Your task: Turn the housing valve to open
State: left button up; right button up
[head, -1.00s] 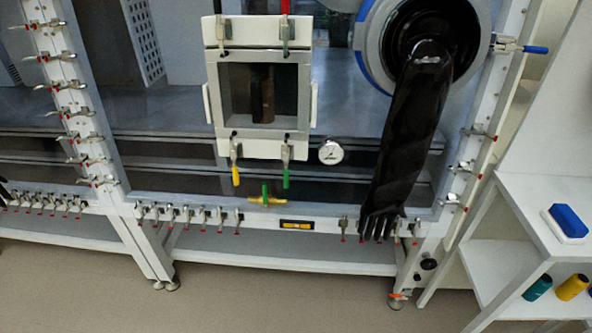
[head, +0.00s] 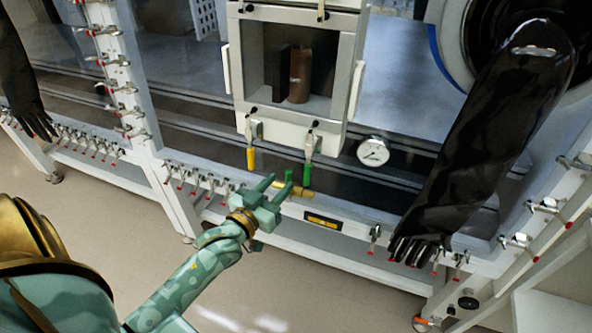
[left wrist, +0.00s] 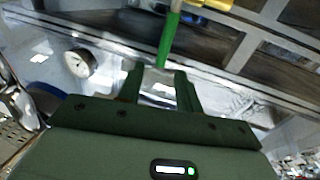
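My right gripper is not in view.
A gauge (head: 373,151) and a hanging black glove (head: 490,140) are to the right. Several small clamps line the frame. The floor in front is clear.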

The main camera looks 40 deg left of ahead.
aim_at(287, 175)
pick_arm(q)
jog(key=w+b, duration=0.1)
jog(key=w, duration=0.5)
jog(key=shift+w+a+f+b, duration=0.15)
jog(key=shift+w+b, duration=0.05)
jog(key=shift+b, duration=0.15)
jog(key=shift+w, duration=0.4)
grip_shut()
